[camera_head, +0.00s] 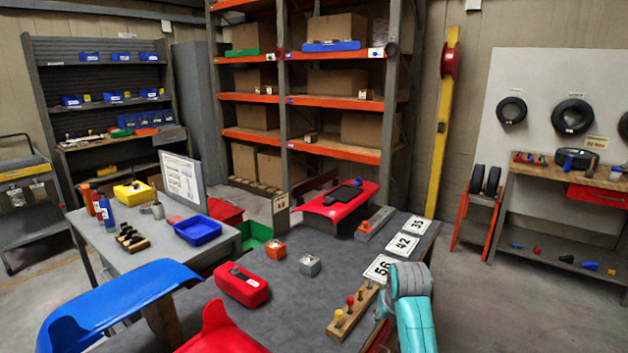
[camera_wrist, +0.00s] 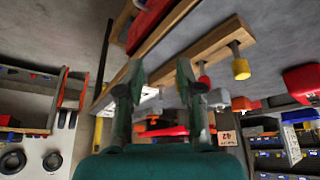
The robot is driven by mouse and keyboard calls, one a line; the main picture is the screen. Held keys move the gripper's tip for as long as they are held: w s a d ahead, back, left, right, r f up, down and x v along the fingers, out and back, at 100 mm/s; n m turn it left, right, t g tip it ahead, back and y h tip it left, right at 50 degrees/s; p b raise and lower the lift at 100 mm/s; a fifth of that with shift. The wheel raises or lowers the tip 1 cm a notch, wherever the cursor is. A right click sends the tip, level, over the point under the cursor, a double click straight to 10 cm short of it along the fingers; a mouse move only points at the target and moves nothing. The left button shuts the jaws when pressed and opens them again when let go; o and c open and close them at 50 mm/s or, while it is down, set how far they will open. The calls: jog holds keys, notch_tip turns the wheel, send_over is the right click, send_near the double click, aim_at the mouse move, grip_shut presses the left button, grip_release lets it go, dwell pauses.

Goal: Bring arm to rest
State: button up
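My gripper (camera_wrist: 157,80) shows in the wrist view with its two dark fingers apart and a clear gap between them. I see nothing held between the fingers. Beyond them is a wooden block with coloured knobs (camera_wrist: 205,45), and the view is turned over. In the head view my teal arm (camera_head: 410,308) is at the lower right, beside the right edge of the grey table (camera_head: 290,325). My gripper's fingers cannot be made out there.
The table holds the knob block (camera_head: 352,312), a red case (camera_head: 242,285), an orange cube (camera_head: 275,249), a grey cube (camera_head: 310,264) and number cards (camera_head: 402,245). A rack (camera_head: 335,148) stands behind. Open floor (camera_head: 520,300) lies to the right.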

jog(key=s+f+t, duration=0.3)
jog(key=s+f, duration=1.5)
jog(key=f, duration=0.2)
jog(key=s+f+t, duration=0.2)
jog(key=s+f, duration=0.1)
jog(key=s, duration=0.8)
jog(key=s+r+t, duration=0.1)
jog(key=s+r, duration=0.2)
jog(key=s, duration=0.6)
jog(key=s+r+t, duration=0.1)
jog(key=s+r, duration=0.1)
jog(key=s, duration=0.7)
jog(key=s+r+t, duration=0.2)
jog(key=s+r, duration=1.1)
jog(key=r, duration=0.2)
jog(key=shift+s+t, duration=0.3)
